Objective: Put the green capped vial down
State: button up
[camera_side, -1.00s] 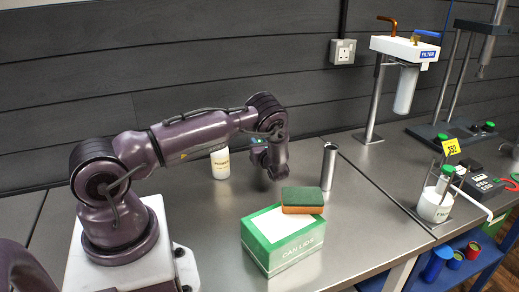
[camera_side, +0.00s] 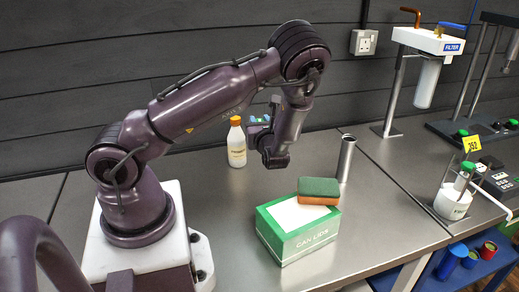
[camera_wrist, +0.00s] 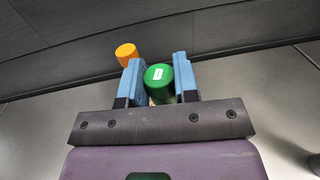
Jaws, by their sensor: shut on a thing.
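The green capped vial shows in the wrist view as a round green cap (camera_wrist: 159,76) with a white D, between the two blue fingers. My gripper (camera_wrist: 160,88) is shut on it. In the side view my gripper (camera_side: 260,122) is above the steel bench, beside the white bottle, with its blue fingertips pointing toward the wall. The vial's body is hidden beneath its cap and behind the gripper. I cannot tell whether it touches the bench.
An orange-capped white bottle (camera_side: 237,148) stands close left of my gripper. A steel tube (camera_side: 346,158) stands to the right. A green-and-white box (camera_side: 298,232) with a sponge (camera_side: 319,188) on it is in front. A white pot (camera_side: 452,203) holds another green-capped vial (camera_side: 466,170).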

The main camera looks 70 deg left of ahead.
jog(key=shift+s+d+f+m+t+h, duration=0.5)
jog(key=shift+d+f+m+t, duration=0.4)
jog(key=shift+f+t, duration=0.8)
jog(key=shift+s+d+f+m+t+h, duration=0.5)
jog(key=shift+d+f+m+t, duration=0.45)
jog(key=shift+f, duration=1.4)
jog(key=shift+s+d+f+m+t+h, duration=0.45)
jog(key=shift+d+f+m+t, duration=0.45)
jog(key=shift+f+t, duration=0.9)
jog(key=shift+a+f+g, duration=0.2)
jog(key=shift+f+g, duration=0.05)
jog(key=shift+f, duration=0.05)
jog(key=o, duration=0.9)
